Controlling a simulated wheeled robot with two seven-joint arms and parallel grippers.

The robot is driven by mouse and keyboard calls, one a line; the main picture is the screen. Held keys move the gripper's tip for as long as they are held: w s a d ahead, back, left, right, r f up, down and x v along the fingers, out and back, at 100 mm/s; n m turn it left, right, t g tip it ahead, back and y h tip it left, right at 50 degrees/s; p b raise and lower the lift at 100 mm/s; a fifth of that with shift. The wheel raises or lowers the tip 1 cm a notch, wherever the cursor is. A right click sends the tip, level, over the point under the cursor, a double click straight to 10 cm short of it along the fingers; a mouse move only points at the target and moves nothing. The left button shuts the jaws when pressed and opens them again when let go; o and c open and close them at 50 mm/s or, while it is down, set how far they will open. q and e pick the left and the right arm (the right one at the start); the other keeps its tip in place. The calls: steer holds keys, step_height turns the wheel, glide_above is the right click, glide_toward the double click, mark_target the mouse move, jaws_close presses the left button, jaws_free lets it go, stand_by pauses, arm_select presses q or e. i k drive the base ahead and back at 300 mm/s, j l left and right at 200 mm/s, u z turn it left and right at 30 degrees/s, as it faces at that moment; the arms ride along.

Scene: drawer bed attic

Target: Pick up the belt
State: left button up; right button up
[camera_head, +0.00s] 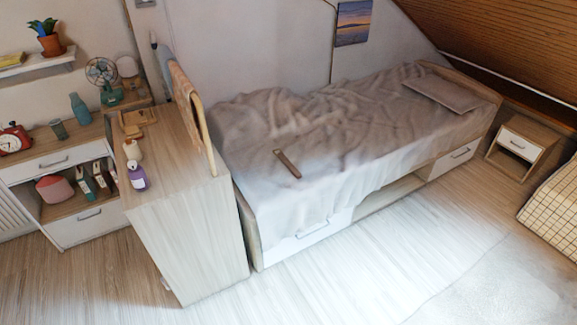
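A short brown strip (287,163), which looks like the belt, lies on the grey rumpled blanket (340,135) on the bed. It lies slanted near the front left part of the bed, with nothing on top of it. It is too small in the picture to tell whether it is folded or rolled. Neither of my grippers shows in the head view.
A wooden cabinet (190,235) with bottles on top stands left of the bed, beside an upright wooden-edged panel (195,110). The bed's front has a white drawer (320,238). A nightstand (522,150) stands right. The floor (370,270) before the bed is clear.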

mark_target(297, 173)
steer(key=i+l+u, duration=0.1)
steer(key=i+l, duration=0.25)
steer(key=i+l+u, duration=0.15)
steer(key=i+l, duration=0.2)
steer(key=i+l+u, duration=0.1)
steer(key=i+l, duration=0.2)
steer(key=l, duration=0.25)
steer(key=i+l+u, duration=0.15)
steer(key=i+l, duration=0.15)
steer(key=l, duration=0.15)
